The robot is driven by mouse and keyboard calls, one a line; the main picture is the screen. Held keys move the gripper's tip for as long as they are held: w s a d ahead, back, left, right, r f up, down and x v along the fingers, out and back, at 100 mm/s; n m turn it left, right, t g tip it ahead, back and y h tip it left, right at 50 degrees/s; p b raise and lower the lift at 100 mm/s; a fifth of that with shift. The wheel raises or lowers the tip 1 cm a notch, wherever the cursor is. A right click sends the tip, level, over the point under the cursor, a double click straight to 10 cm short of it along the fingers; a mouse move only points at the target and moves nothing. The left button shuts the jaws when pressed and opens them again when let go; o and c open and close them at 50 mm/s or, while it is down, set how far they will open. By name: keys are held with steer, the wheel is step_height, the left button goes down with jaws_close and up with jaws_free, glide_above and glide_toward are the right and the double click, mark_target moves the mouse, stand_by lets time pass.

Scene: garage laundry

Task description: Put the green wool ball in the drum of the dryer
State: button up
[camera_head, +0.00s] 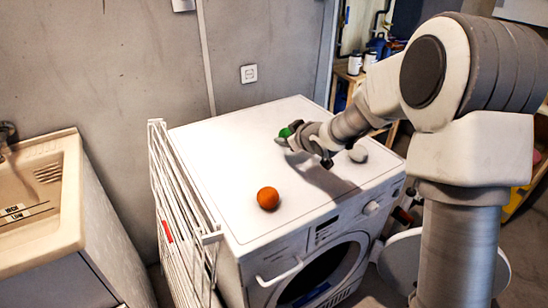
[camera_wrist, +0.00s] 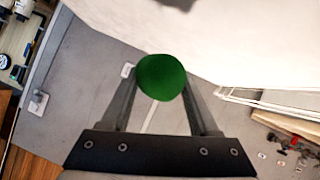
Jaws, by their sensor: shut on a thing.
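The green wool ball (camera_head: 285,132) is held between the fingers of my gripper (camera_head: 289,138), above the far part of the dryer's top. In the wrist view the ball (camera_wrist: 161,77) sits between the two fingertips (camera_wrist: 160,90), clear of the surface as far as I can tell. The white dryer (camera_head: 225,150) stands in the middle of the head view. Its round front opening, the drum mouth (camera_head: 318,272), shows dark at the lower edge and is partly cut off. The inside of the drum is mostly hidden.
An orange ball (camera_head: 268,198) and a whitish ball (camera_head: 357,153) rest on the dryer top. A white folded rack (camera_head: 170,190) stands along its left side. A sink (camera_head: 60,215) is at far left. A pale round disc (camera_head: 398,262), possibly the dryer door, is right of the opening.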

steer(key=b, duration=0.1)
glide_above(273, 161)
step_height(273, 161, down, 3)
steer(key=shift+r, duration=0.1)
steer(key=shift+f+b, duration=0.65)
steer(key=shift+f, duration=1.35)
steer(key=shift+f, duration=0.2)
steer(key=o, duration=1.1)
steer(key=shift+c, duration=0.2)
steer(key=shift+r, duration=0.1)
